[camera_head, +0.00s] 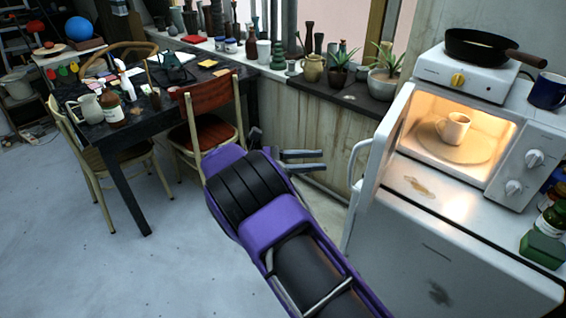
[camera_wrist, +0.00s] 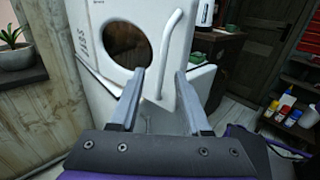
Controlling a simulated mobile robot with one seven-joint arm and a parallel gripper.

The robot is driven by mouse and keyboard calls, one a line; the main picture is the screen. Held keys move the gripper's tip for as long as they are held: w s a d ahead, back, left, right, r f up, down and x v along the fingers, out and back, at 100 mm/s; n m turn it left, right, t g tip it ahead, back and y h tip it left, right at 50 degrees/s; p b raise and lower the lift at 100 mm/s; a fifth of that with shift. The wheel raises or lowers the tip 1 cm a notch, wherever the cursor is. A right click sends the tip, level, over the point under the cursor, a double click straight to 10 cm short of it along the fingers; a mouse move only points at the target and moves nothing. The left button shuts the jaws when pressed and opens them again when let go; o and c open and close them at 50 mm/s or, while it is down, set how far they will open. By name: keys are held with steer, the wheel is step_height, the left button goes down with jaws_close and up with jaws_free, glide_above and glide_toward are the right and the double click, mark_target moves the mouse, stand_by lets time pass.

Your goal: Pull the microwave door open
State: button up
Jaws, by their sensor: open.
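The white microwave (camera_head: 522,150) stands at the right of the head view, its lit inside exposed. Its door (camera_head: 388,138) stands wide open, swung out to the left side. A beige mug (camera_head: 454,129) stands on the plate inside. The curved white handle (camera_head: 358,160) is on the door's outer face. The door (camera_wrist: 98,22) and handle (camera_wrist: 166,50) also show in the wrist view, with a round dark window. My gripper (camera_head: 322,160) is open and empty, left of the handle with a gap between. In the wrist view the handle appears between the fingertips (camera_wrist: 160,72), beyond them.
A hot plate (camera_head: 466,75) with a black pan (camera_head: 490,46) sits on the microwave. Potted plants (camera_head: 384,82) line the ledge behind my gripper. A red-backed chair (camera_head: 207,108) and dark table (camera_head: 150,122) stand left. The floor (camera_head: 90,265) at lower left is clear.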

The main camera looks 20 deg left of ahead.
steer(key=v, duration=0.8)
steer(key=shift+b, duration=0.35)
